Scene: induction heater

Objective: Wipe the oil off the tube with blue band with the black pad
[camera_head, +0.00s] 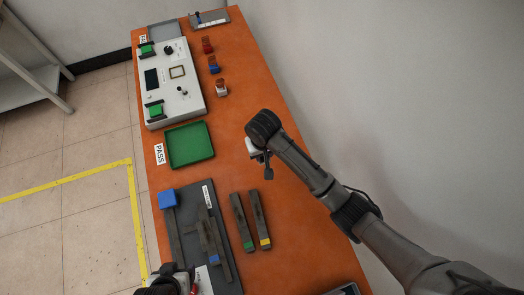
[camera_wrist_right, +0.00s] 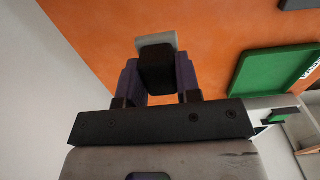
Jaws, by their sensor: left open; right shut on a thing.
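A dark tube with a blue band (camera_head: 214,259) lies on the dark grey mat (camera_head: 230,285), near other dark bars. Dark smudges show around it, but I cannot tell how much is oil. My right gripper (camera_head: 262,160) is above the bare table, right of the green tray. In the right wrist view, its jaws (camera_wrist_right: 157,72) are shut on a black pad (camera_wrist_right: 157,74), with a pale grey piece (camera_wrist_right: 156,40) beyond it.
Tubes with a green band (camera_head: 248,246) and a yellow band (camera_head: 265,242) lie right of the mat. The green tray (camera_head: 190,161), white heater (camera_head: 183,107) and several small coloured items stand farther back. The wall is close on the right.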

